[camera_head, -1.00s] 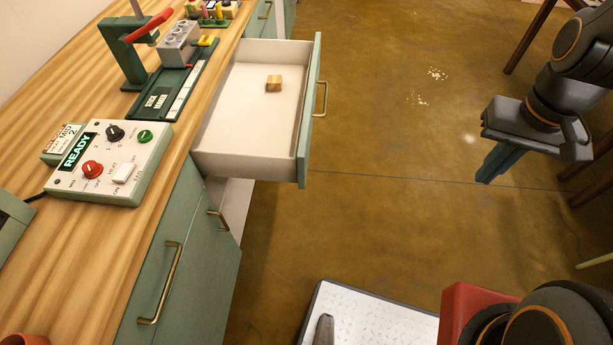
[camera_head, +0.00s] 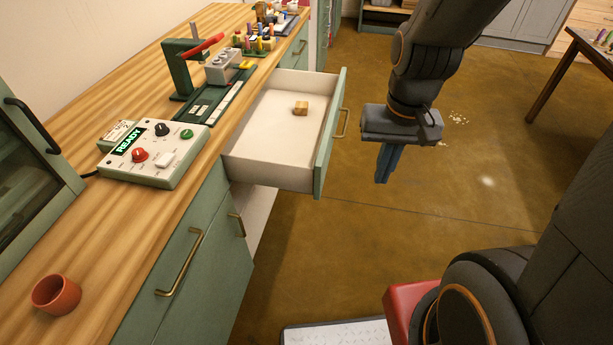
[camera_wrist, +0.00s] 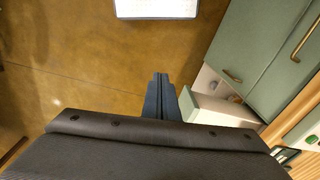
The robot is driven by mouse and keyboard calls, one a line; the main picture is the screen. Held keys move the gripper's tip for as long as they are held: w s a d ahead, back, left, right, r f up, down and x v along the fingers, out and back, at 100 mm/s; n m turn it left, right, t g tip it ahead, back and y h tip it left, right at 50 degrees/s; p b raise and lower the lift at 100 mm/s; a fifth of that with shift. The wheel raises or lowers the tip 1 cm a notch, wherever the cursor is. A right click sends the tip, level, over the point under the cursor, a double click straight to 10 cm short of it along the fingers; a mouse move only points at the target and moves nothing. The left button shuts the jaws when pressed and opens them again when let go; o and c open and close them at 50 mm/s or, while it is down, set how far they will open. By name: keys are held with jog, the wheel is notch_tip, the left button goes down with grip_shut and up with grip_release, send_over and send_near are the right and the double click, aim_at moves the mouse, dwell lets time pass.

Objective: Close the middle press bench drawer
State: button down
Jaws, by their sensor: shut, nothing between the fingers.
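The open press bench drawer (camera_head: 268,171) sticks out from the green bench, with a white inside, a green front (camera_head: 331,135) and a brass handle (camera_head: 343,123). A small wooden block (camera_head: 300,108) lies in it. My gripper (camera_head: 384,180) is shut and empty, pointing down to the right of the drawer front, apart from it. In the wrist view, my gripper's fingers (camera_wrist: 160,80) are together, and part of the drawer (camera_wrist: 215,110) shows to their right, partly hidden by my wrist.
On the wooden bench top stand a control box (camera_head: 155,152) reading READY, a green press (camera_head: 186,70) with a red lever and a terracotta pot (camera_head: 56,295). A closed cupboard door with a brass handle (camera_head: 180,262) is nearer. Open floor lies right of the drawer.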

jog(key=w+f+m+y, duration=0.2)
jog(key=w+f+m, duration=0.2)
jog(key=w+m, duration=0.45)
jog(key=w+f+m+y, duration=0.2)
jog(key=w+f+m, duration=0.3)
jog(key=m, duration=0.6)
jog(key=w+a+f, duration=0.3)
jog(key=a+f, duration=0.3)
jog(key=f, duration=0.2)
jog(key=shift+a+t+p, duration=0.3)
jog(key=shift+a, duration=0.1)
jog(key=shift+m, duration=0.25)
